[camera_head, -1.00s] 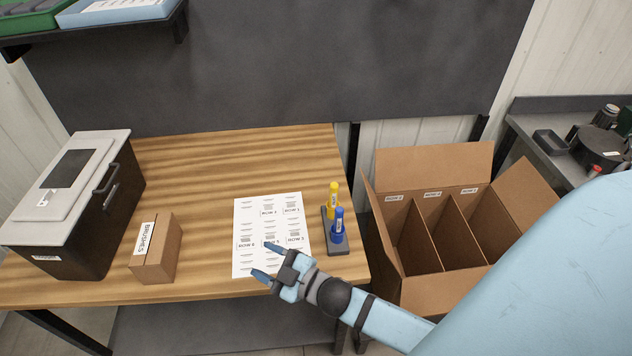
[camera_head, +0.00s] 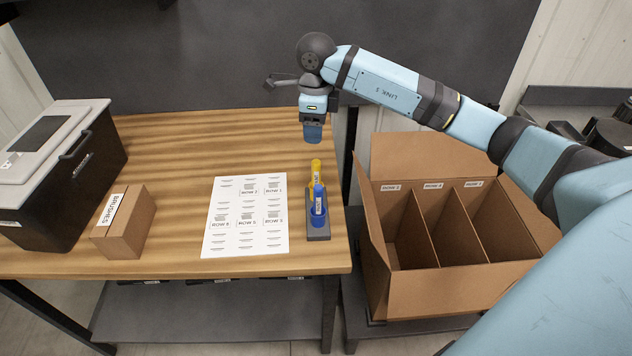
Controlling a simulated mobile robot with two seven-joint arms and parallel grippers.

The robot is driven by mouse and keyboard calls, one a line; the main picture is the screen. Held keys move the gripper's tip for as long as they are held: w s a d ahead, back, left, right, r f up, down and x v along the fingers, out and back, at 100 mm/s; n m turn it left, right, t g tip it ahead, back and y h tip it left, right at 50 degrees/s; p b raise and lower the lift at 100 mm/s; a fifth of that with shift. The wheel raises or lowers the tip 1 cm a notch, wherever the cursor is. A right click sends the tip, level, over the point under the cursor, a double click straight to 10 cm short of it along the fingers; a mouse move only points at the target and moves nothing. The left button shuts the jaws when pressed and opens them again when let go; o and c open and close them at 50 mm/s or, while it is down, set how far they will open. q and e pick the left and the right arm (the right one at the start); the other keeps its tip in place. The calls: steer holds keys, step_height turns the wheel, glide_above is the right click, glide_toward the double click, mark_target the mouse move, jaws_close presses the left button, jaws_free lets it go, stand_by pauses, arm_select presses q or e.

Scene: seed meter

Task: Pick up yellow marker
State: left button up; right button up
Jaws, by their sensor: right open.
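The yellow marker (camera_head: 315,167) stands upright in a small dark holder (camera_head: 319,236) at the right edge of the wooden table. A blue marker (camera_head: 319,206) stands in front of it in the same holder and hides its lower part. My right gripper (camera_head: 313,136) points down above and just behind the yellow marker, apart from it and empty. Its fingers overlap in this view, so the gap between them is hard to see. My left gripper is not in view.
A printed label sheet (camera_head: 246,240) lies left of the holder. A brushes box (camera_head: 125,228) and a dark case with a light lid (camera_head: 60,165) stand further left. An open cardboard box with dividers (camera_head: 455,278) stands right of the table.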

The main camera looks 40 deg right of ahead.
mark_target(316, 161)
steer(key=f, duration=0.5)
steer(key=f+p, duration=0.1)
steer(key=f, duration=0.1)
steer(key=shift+d+f, duration=0.25)
steer(key=shift+f, duration=0.5)
step_height(316, 161, down, 5)
steer(key=shift+w+p, duration=0.1)
steer(key=shift+p, duration=0.7)
jaws_close()
